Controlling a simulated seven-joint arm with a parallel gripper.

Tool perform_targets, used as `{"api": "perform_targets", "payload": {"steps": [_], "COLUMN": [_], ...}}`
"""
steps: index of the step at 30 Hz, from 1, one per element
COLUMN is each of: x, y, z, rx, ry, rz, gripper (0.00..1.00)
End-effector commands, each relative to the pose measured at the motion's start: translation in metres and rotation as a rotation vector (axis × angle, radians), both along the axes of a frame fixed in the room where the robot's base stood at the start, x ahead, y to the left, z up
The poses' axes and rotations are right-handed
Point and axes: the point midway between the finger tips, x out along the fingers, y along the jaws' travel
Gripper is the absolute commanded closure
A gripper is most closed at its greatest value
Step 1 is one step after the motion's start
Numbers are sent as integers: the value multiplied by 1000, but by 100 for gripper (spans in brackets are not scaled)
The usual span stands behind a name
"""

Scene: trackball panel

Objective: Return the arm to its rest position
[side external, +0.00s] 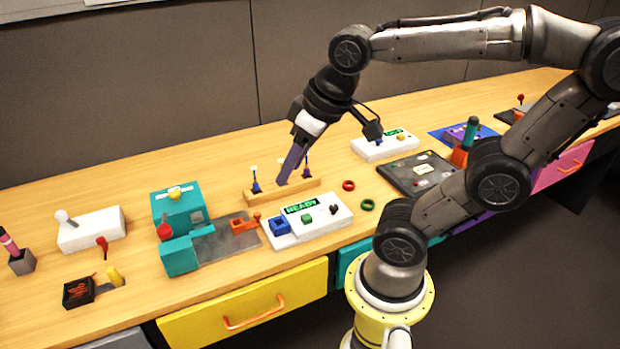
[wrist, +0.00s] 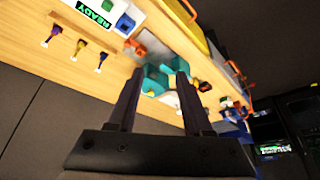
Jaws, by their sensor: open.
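My gripper (side external: 283,180) is at the end of my raised arm, above the wooden bench (side external: 130,205). Its dark purple fingers point down and appear in front of a low wooden rack (side external: 256,197) in the side view; I cannot tell the exact gap. In the wrist view my gripper (wrist: 160,74) shows two fingers spread apart with nothing between them. A white panel (side external: 338,217) with a green READY display, a blue block and a green block lies in front of the rack; this panel also shows in the wrist view (wrist: 122,8).
A teal machine (side external: 178,213) stands left of the white panel. Red (side external: 348,185) and green (side external: 367,205) rings lie to its right. A second white panel (side external: 372,150) and a dark board (side external: 402,183) are farther right. A yellow drawer (side external: 215,312) is under the bench edge.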

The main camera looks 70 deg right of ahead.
Motion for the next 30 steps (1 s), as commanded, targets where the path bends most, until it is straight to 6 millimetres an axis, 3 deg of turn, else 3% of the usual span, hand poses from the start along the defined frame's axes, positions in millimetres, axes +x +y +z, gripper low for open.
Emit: {"api": "perform_targets", "payload": {"steps": [3,7,30], "x": [-24,-35,-36], "y": [10,13,14], "z": [-10,-15,-16], "rx": [-11,-17,-17], "ry": [-43,-62,-62], "rz": [65,95,98], "gripper": [49,49,49]}}
